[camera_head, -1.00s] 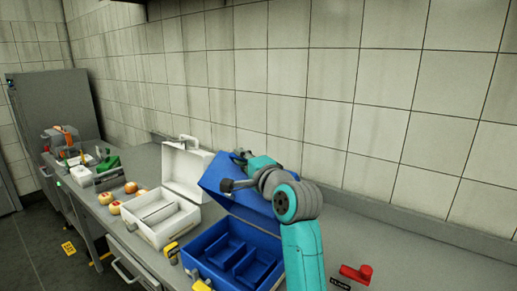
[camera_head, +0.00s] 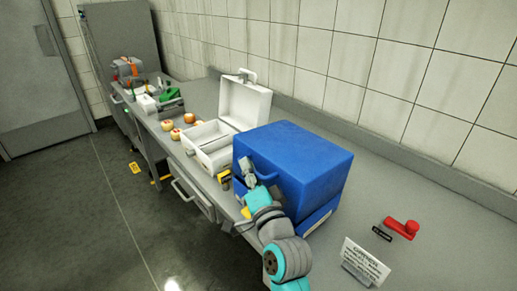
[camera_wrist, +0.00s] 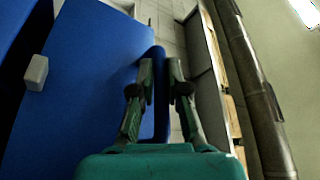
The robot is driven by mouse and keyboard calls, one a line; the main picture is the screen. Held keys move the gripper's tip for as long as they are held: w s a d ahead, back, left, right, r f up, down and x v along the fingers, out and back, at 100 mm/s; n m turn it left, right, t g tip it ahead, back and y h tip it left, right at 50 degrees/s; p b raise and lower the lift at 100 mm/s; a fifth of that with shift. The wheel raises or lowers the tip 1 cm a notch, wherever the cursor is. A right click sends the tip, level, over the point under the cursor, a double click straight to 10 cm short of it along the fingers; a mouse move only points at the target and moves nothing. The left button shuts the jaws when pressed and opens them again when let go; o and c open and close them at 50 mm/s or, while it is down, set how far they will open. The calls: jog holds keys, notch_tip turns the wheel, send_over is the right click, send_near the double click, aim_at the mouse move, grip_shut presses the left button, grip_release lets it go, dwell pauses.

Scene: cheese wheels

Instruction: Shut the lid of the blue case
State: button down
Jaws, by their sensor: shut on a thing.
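The blue case (camera_head: 322,214) stands on the counter. Its lid (camera_head: 295,160) is swung down over the base and looks slightly tilted against it; whether it is fully seated cannot be told. The lid's handle (camera_head: 264,178) is at its front side. My gripper (camera_head: 250,172) is at that handle, in front of the case. In the wrist view my gripper (camera_wrist: 161,85) is shut on the blue handle (camera_wrist: 161,105), with the blue case wall filling the left. A pale latch (camera_wrist: 37,72) shows there. The case's inside is hidden.
A white case (camera_head: 244,105) stands open just beyond the blue one. A red object (camera_head: 401,227) and a white sign (camera_head: 365,262) are at the right. The counter behind them is bare.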

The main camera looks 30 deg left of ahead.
jog(key=shift+s+a+f, duration=0.1)
jog(key=shift+s+f, duration=0.15)
jog(key=shift+f, duration=0.5)
jog(key=shift+s+a+f, duration=0.1)
jog(key=shift+s+f, duration=0.15)
jog(key=shift+f, duration=0.5)
jog(key=c, duration=1.2)
grip_release()
jog(key=shift+f, duration=0.1)
jog(key=v, duration=1.2)
jog(key=shift+d, duration=0.1)
